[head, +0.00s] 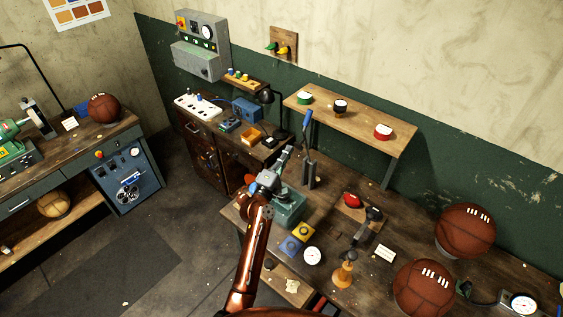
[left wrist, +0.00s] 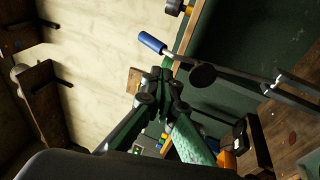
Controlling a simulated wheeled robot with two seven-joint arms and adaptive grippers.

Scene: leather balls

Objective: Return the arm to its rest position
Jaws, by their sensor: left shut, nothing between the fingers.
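My left arm reaches up from the bottom of the head view. Its gripper (head: 285,158) is shut and empty, held above the workbench beside a blue-handled lever (head: 308,120). In the left wrist view the fingers of the left gripper (left wrist: 167,72) come together with nothing between them, and the blue handle (left wrist: 152,43) shows close beyond them. A teal block-like device (head: 290,208) stands on the bench below the gripper, partly hidden by it. My right gripper is not in view.
Two brown leather balls (head: 465,230) (head: 424,287) sit on the right of the workbench (head: 385,222). Another ball (head: 103,108) is on the left bench. A wall shelf (head: 360,122) is behind the lever. The floor (head: 175,215) left of my arm is open.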

